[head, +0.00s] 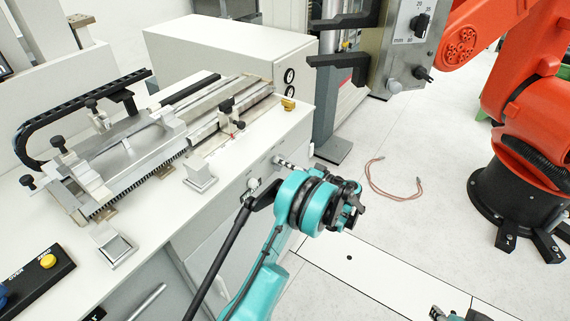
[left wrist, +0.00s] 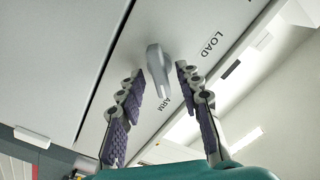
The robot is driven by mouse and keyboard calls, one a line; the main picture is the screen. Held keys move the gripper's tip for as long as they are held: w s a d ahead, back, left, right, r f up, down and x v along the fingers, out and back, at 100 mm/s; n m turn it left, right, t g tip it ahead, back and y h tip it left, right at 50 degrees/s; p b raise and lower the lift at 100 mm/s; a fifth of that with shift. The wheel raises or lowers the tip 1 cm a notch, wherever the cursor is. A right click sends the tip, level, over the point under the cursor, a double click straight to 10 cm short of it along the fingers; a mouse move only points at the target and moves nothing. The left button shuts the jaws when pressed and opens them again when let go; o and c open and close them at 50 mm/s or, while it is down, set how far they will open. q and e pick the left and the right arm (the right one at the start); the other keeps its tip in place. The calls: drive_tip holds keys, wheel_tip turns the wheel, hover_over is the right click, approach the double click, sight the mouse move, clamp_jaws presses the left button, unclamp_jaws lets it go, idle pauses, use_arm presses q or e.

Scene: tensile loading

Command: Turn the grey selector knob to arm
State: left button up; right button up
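The grey selector knob (left wrist: 157,70) stands out from a pale panel (left wrist: 85,45) in the left wrist view. Its lower end is close to the word ARM, and the word LOAD is to its upper right. I cannot tell which mark it points at. My left gripper (left wrist: 162,80) is open, with one purple-padded finger on each side of the knob. Gaps show between the pads and the knob, with no clear contact. In the head view my teal left wrist (head: 308,205) is beside the white bench's front. Small parts, probably my right gripper (head: 450,314), show at the bottom edge.
The white bench (head: 235,165) carries a metal slide fixture (head: 130,140). A grey testing machine (head: 400,50) stands behind. An orange robot arm (head: 520,125) stands at right. A reddish cable (head: 395,196) lies on the floor, which is otherwise mostly clear there.

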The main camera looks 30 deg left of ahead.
use_arm(q)
drive_tip(key=s+d, duration=0.1)
drive_tip(key=d, duration=1.1)
drive_tip(key=s+a+r+m+t+h, duration=0.25)
drive_tip(key=s+r+m+h, duration=0.25)
drive_tip(key=s+r+h, duration=0.25)
drive_tip(key=s+d+f+m+t+h, duration=0.1)
drive_tip(key=s+d+h, duration=0.4)
drive_tip(key=s, duration=0.5)
drive_tip(key=s+d+f+m+t+h, duration=0.1)
drive_tip(key=s+d+h, duration=0.4)
drive_tip(key=s, duration=0.5)
drive_tip(key=shift+s+d+f+m+t, duration=0.35)
drive_tip(key=shift+d+m+t, duration=0.15)
drive_tip(key=shift+t, duration=0.25)
